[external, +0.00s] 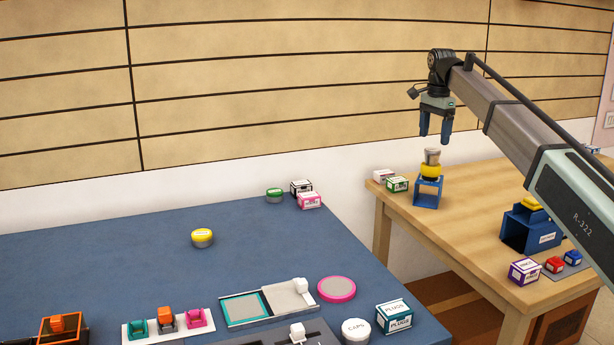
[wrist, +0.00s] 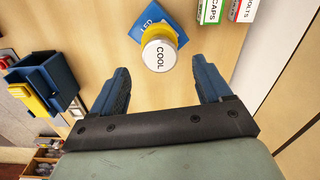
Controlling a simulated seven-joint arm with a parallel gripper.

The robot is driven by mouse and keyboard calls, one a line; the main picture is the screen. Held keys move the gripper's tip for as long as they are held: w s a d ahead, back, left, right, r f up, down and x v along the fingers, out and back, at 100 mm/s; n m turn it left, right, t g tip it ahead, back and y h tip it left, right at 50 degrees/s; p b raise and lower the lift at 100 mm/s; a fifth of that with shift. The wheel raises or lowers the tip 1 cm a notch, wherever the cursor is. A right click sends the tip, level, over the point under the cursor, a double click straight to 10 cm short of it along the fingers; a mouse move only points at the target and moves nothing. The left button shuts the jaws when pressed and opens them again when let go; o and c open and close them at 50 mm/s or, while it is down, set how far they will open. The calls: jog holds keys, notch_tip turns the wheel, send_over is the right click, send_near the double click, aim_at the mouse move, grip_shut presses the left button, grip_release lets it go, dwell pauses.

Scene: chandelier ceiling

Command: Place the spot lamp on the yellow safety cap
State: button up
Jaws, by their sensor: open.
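The small spot lamp (external: 432,156), grey with a paler top, stands upright on a round yellow piece (external: 431,171) on a blue open stand (external: 428,192) on the wooden table. In the wrist view its white top reads "COOL" (wrist: 159,56), with yellow (wrist: 158,33) showing behind it and a blue "LED" plate (wrist: 148,14). My gripper (external: 435,138) is open and empty above the lamp, apart from it. In the wrist view the lamp lies ahead of the gap between my fingers (wrist: 162,82). A round yellow-topped cap (external: 202,238) sits alone on the blue table.
Small boxes (external: 397,183) stand beside the stand. A blue holder with a yellow top (external: 526,228) is to its right, with more boxes in front. On the blue table are a pink-rimmed disc (external: 337,289), a tray (external: 262,304) and a green-lidded tin (external: 274,195). Clear space surrounds the yellow-topped cap.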

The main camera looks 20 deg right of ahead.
aim_at(433, 150)
notch_tip(433, 150, up, 6)
dwell(0.4)
